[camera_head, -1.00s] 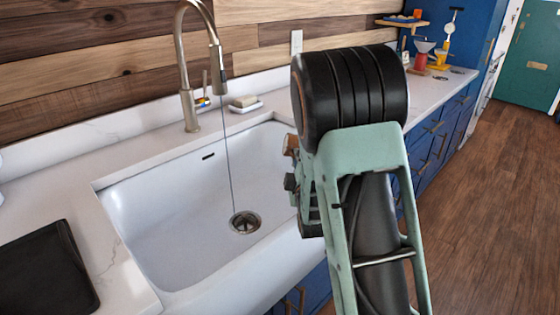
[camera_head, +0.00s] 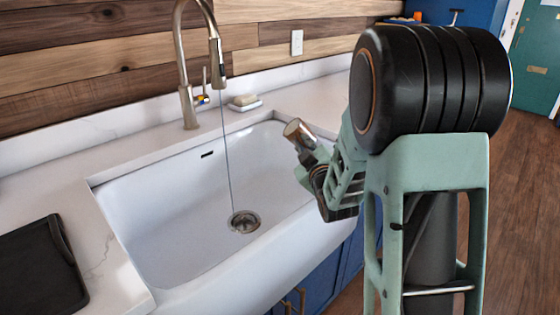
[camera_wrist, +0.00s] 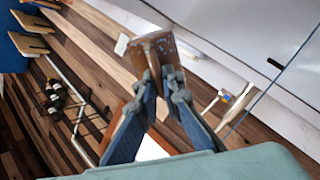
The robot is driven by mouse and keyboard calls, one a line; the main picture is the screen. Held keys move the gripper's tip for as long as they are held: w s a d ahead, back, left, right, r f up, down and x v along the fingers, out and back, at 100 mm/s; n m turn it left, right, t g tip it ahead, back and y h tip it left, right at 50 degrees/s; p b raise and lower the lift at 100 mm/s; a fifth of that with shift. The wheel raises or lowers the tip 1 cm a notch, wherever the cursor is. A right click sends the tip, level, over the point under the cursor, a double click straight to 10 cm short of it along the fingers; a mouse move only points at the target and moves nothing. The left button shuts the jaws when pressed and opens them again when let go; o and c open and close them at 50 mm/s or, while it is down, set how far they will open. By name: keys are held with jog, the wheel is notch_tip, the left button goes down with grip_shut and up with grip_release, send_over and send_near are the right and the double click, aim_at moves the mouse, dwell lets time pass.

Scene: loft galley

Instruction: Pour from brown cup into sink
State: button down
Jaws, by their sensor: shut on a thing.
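The brown cup (camera_head: 299,131) is held by my gripper (camera_head: 308,155) over the right end of the white sink (camera_head: 150,188). In the wrist view, my gripper's two fingers (camera_wrist: 162,85) are shut on the brown cup (camera_wrist: 146,53). In the head view the cup leans, with its upper end toward the left. What it contains cannot be seen. The sink is empty, with a round drain (camera_head: 244,222) in its floor. A thin line runs from the faucet (camera_head: 185,65) down to the drain.
Soap on a dish (camera_head: 245,103) sits behind the sink. A black board (camera_head: 40,270) lies on the counter at left. A wall outlet (camera_head: 296,42) is at the back. The sink's front wall and blue cabinets (camera_head: 322,288) lie below my arm. The space over the basin's left is free.

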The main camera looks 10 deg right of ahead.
aim_at(309, 135)
jog(key=shift+d+r+m+b, duration=0.25)
jog(key=shift+m+b, duration=0.35)
jog(key=shift+s+d+f+m+y+b, duration=0.1)
jog(key=shift+d+f+m+y+b, duration=0.25)
jog(key=shift+d+m+b, duration=0.6)
jog(key=shift+s+d+r+m, duration=0.1)
jog(key=shift+d+r+m, duration=0.15)
jog(key=shift+r+m, duration=0.15)
jog(key=shift+s+d+r+m+t+b, duration=0.1)
jog(key=shift+d+r+m+t+b, duration=0.1)
jog(key=shift+d+m+b, duration=0.55)
jog(key=shift+s+d+r+m+t+b, duration=0.15)
jog(key=shift+d+m+b, duration=0.15)
jog(key=shift+d+m, duration=0.85)
jog(key=shift+a+m, duration=0.25)
